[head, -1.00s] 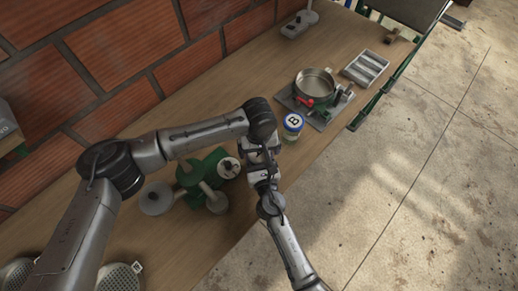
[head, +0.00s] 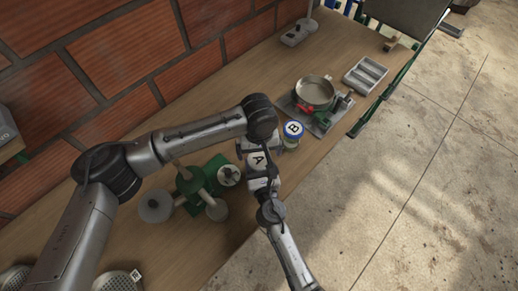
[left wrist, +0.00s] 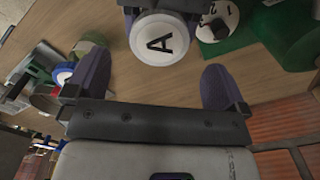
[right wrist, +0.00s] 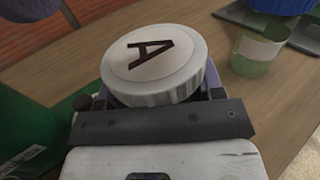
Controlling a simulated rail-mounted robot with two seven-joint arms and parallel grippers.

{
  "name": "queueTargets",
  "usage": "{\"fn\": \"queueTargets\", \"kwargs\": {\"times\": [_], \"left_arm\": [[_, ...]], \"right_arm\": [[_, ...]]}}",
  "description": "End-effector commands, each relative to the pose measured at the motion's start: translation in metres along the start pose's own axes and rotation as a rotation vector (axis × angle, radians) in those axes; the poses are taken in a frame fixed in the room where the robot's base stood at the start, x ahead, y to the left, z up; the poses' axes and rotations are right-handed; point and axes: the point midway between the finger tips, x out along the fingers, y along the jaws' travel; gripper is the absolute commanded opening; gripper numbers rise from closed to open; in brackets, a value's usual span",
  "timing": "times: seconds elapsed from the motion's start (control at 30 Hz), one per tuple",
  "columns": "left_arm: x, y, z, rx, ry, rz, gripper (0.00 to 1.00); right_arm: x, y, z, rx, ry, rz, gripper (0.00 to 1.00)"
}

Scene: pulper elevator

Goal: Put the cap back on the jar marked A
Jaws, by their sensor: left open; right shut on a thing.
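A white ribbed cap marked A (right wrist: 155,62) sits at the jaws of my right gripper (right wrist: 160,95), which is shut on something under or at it. The cap faces up in the head view (head: 258,160). It also shows in the left wrist view (left wrist: 160,38). The cap hides what is under it, so I cannot tell whether jar A is there. My left gripper (left wrist: 158,66) is open and empty, its purple fingers apart, with the cap just beyond its tips.
Jar B (head: 292,134), with a blue-rimmed lid, stands close by on the wooden table (head: 190,240). A green pulper with rollers (head: 190,180) is to the left. A metal pan (head: 314,92) and a grey tray (head: 366,75) lie farther right. The brick wall runs behind.

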Motion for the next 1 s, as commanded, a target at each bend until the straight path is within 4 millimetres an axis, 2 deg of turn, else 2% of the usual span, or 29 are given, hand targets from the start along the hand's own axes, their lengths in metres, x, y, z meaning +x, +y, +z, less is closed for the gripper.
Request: {"fn": "queueTargets", "kwargs": {"times": [0.17,0.4,0.6,0.8,1.0], "left_arm": [[-0.022,0.000,-0.001,0.000,0.003,0.003,1.00],[-0.067,0.001,0.000,0.000,0.003,0.003,1.00],[-0.097,0.000,0.000,0.002,0.002,0.002,1.00],[-0.114,0.000,0.000,0.000,0.002,0.001,1.00],[-0.119,0.000,0.000,0.000,0.001,0.000,1.00]], "right_arm": [[0.000,0.000,0.001,0.000,-0.001,0.000,0.00],[0.000,0.000,0.001,0.000,-0.001,0.000,0.00],[0.000,0.000,0.001,0.000,-0.001,0.000,0.00],[0.000,0.000,0.001,0.000,-0.001,0.000,0.00],[0.000,0.000,0.001,0.000,-0.001,0.000,0.00]]}}
